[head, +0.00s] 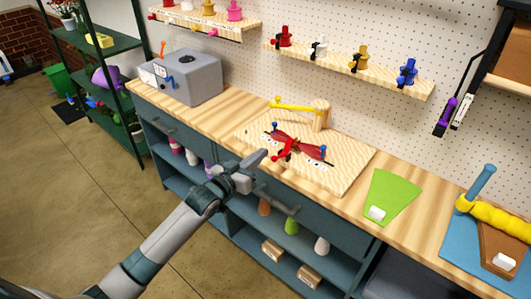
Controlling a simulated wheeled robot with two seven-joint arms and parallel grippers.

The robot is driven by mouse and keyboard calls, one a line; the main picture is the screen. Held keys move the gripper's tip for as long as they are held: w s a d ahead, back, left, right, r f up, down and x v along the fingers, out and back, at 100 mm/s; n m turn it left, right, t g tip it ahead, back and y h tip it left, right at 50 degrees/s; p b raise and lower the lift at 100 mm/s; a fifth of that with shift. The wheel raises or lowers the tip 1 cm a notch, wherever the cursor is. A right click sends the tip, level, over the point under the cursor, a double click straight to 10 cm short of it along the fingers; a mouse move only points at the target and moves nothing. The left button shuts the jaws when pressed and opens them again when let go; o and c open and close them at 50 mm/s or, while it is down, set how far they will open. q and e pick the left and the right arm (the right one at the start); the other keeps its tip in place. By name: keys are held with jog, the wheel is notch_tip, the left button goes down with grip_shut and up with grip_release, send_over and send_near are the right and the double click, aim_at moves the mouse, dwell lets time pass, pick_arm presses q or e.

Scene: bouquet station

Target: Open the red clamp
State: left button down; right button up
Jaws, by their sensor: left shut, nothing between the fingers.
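A red clamp-like fixture (312,151) lies on a light wooden board (348,172) on the workbench. It has a long dark-red body, a bright red lever-like part at its front left, and a blue-topped post near each end. I cannot tell from this view whether it is open or closed. My left gripper (257,161) is shut and empty, in front of the bench edge, left of and nearer than the red fixture. It does not appear to touch it. My right gripper is not in view.
A yellow arm (296,106) on a wooden post stands behind the fixture. A grey box (190,77) stands at the bench's left end. A green mat (388,198) and a blue mat (462,243) lie to the right. Coloured clamps, including a red one (283,38), line a wall shelf.

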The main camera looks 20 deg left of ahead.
pick_arm(q)
jog(key=shift+f+b+v, duration=0.2)
jog(key=shift+b+v, duration=0.05)
jog(key=shift+v, duration=0.65)
jog(key=shift+f+b+v, duration=0.2)
jog(key=shift+b+v, duration=0.05)
jog(key=shift+v, duration=0.65)
jog(key=shift+f+b+v, duration=0.15)
jog(key=shift+b+v, duration=0.1)
jog(key=shift+v, duration=0.65)
